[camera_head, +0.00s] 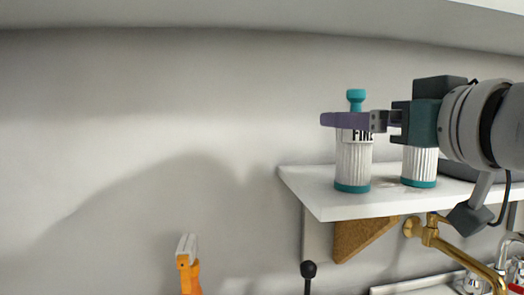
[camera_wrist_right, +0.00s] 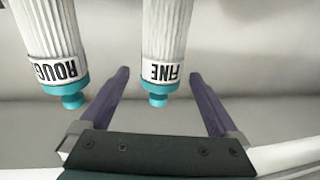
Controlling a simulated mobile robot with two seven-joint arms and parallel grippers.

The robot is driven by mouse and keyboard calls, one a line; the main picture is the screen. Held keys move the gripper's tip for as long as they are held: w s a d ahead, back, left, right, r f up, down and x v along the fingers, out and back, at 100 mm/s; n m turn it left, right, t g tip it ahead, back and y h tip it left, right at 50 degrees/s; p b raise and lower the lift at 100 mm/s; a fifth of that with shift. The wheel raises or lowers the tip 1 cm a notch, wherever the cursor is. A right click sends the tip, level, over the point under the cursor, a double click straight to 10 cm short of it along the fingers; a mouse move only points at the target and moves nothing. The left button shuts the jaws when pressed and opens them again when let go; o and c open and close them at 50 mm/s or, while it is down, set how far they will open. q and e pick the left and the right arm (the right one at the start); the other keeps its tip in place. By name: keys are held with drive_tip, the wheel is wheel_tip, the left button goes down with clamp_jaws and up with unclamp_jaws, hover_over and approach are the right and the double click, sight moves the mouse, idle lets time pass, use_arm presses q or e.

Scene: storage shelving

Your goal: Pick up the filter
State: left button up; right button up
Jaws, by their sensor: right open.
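The white ribbed filter marked FINE (camera_head: 353,165), with a teal base and teal top knob, stands upright on the white shelf (camera_head: 318,192). A second similar filter (camera_head: 420,165) stands to its right, its upper part hidden behind my right gripper. In the right wrist view the FINE filter (camera_wrist_right: 167,40) lies between the purple fingers, and the filter marked ROUGH (camera_wrist_right: 52,40) is outside the left finger. My right gripper (camera_head: 328,119) is open at the height of the FINE label, near the filter's top; contact cannot be told. It also shows in the wrist view (camera_wrist_right: 159,74). My left gripper is out of view.
A cork-coloured bracket (camera_head: 362,236) sits under the shelf, with a brass tap (camera_head: 432,235) beside it. An orange object with a white top (camera_head: 188,265) and a black knob (camera_head: 308,269) show at the bottom. The wall left of the shelf is bare.

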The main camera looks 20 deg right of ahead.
drive_tip(key=w, duration=0.5)
drive_tip(key=shift+w+d+f, duration=0.1)
drive_tip(key=shift+d, duration=0.1)
clamp_jaws()
idle(0.6)
